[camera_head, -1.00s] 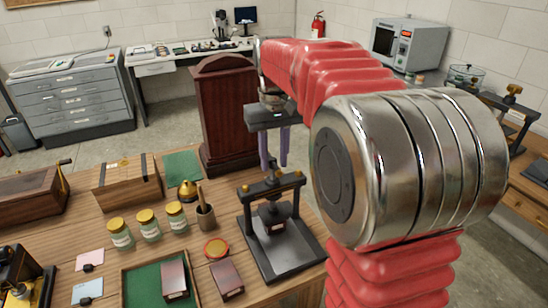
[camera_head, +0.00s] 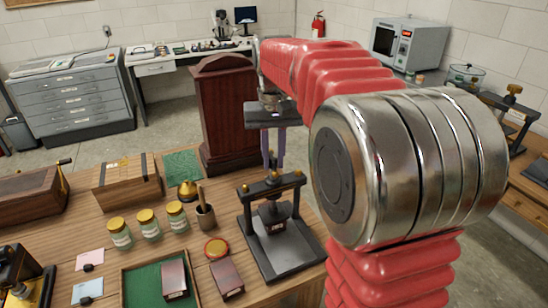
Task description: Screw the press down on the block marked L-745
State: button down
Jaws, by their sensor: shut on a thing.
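The black screw press (camera_head: 282,258) stands on the wooden table, with a crossbar on two brass-capped posts. A small dark block (camera_head: 275,226) with a pale label sits in it under the screw; its lettering is too small to read. The press plate appears close above the block, but I cannot tell whether they touch. My gripper (camera_head: 272,162) points down above the crossbar, its purple fingers shut on the press's screw handle (camera_head: 273,173).
Left of the press are a mortar with pestle (camera_head: 206,217), several gold-lidded jars (camera_head: 149,226), a round red-rimmed tin (camera_head: 216,248), a dark red block (camera_head: 227,279) and a green-lined tray (camera_head: 125,290). A dark wooden cabinet (camera_head: 222,110) stands behind.

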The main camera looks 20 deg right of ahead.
aim_at(272, 162)
jog(key=shift+m, duration=1.4)
jog(key=c, duration=1.6)
grip_release()
jog(key=shift+a, duration=0.1)
jog(key=shift+r, duration=0.1)
notch_tip(272, 162, up, 14)
jog(key=shift+f, duration=0.25)
